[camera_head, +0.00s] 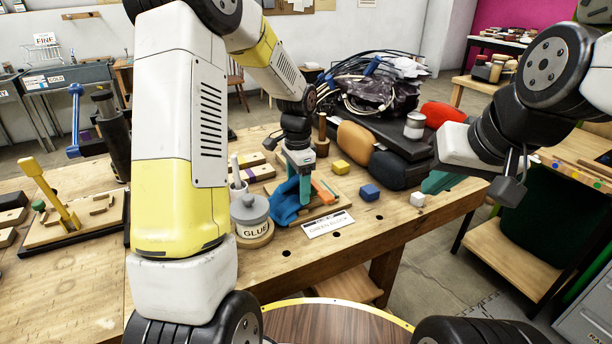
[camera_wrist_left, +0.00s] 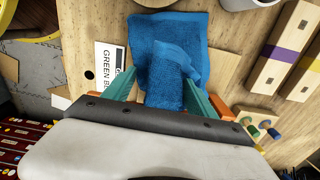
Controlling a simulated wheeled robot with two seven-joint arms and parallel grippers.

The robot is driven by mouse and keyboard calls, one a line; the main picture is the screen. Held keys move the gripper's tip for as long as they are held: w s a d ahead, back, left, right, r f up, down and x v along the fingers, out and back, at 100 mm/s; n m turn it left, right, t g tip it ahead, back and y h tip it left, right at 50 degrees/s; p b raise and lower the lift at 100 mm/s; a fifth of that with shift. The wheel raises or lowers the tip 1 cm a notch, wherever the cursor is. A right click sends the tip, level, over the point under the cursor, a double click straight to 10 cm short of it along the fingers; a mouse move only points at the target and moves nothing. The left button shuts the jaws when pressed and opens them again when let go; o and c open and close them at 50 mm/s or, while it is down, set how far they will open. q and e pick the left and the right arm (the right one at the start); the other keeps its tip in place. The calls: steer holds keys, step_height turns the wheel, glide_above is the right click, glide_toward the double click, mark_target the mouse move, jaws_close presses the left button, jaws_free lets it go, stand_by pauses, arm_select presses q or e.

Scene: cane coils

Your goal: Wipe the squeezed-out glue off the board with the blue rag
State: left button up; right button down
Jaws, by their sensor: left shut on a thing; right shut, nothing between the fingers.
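The blue rag (camera_head: 284,208) is bunched on or just above the board (camera_head: 322,209) near the middle of the bench. My left gripper (camera_head: 305,190) points down with its teal fingers shut on the rag. In the left wrist view, the rag (camera_wrist_left: 196,57) is pinched between the fingers (camera_wrist_left: 163,92) and spreads out beyond them. An orange strip (camera_head: 325,190) lies beside the fingers. The glue is not distinguishable; the rag and gripper cover part of the board. My right gripper (camera_head: 440,182) is shut and empty over the bench's right side, away from the rag.
A glue pot (camera_head: 249,212) stands left of the rag. A printed card (camera_head: 328,224) lies in front of the board. Dark cushions and a can (camera_head: 414,126) stand behind. The bench's front right is clear.

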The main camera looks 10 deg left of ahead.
arm_select(q)
steer(key=shift+s+d, duration=0.1)
steer(key=shift+d, duration=0.3)
jaws_close()
